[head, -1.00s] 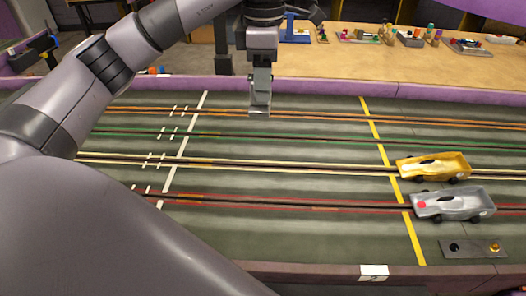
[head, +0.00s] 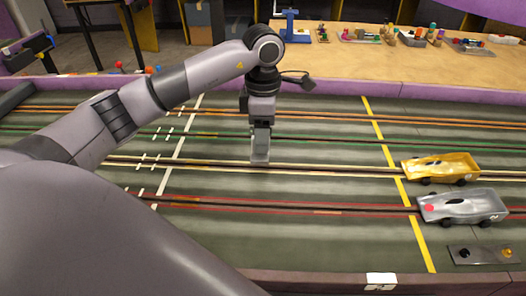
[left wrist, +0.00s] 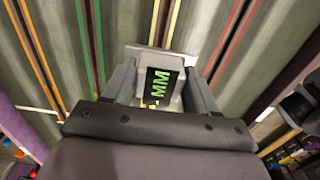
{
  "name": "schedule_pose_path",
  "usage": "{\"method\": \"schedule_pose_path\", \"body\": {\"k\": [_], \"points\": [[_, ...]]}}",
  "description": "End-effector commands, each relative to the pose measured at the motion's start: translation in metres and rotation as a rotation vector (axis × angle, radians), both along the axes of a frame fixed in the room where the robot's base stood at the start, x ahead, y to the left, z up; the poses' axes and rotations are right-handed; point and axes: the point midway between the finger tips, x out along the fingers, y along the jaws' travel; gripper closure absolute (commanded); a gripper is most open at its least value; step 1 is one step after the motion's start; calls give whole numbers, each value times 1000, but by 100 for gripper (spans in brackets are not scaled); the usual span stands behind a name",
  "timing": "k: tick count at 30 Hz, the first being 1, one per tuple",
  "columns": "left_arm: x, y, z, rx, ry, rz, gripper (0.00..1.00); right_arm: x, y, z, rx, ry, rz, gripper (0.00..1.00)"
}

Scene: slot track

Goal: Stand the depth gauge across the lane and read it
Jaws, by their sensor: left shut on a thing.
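My left gripper (head: 261,130) points straight down over the track and is shut on the depth gauge (head: 260,155). In the left wrist view the gauge (left wrist: 133,58) is a small grey block between my fingers (left wrist: 160,90), with a dark display showing green "MM" lettering; no figure is readable. In the head view the gauge's lower end overlaps the cream-edged lane (head: 310,169). In the wrist view that lane runs up to the gauge. I cannot tell whether the gauge touches the track. My right gripper is not in view.
A gold car (head: 440,168) and a silver car (head: 462,207) stand at the right, past the yellow line (head: 381,130). A control plate (head: 483,255) lies at front right. A wooden bench (head: 360,60) with small items stands behind the purple track wall. The lanes around the gripper are clear.

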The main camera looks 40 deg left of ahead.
Motion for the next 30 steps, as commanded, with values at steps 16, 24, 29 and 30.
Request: {"method": "schedule_pose_path", "body": {"k": [16, 24, 29, 30], "points": [[0, 0, -55, -1, -1, 0, 78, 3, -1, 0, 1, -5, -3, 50], [1, 0, -56, 0, -1, 0, 78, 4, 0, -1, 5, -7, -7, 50], [0, 0, -56, -1, -1, 0, 17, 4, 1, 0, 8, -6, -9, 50], [0, 0, -56, -1, -1, 1, 17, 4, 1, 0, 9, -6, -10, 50]]}}
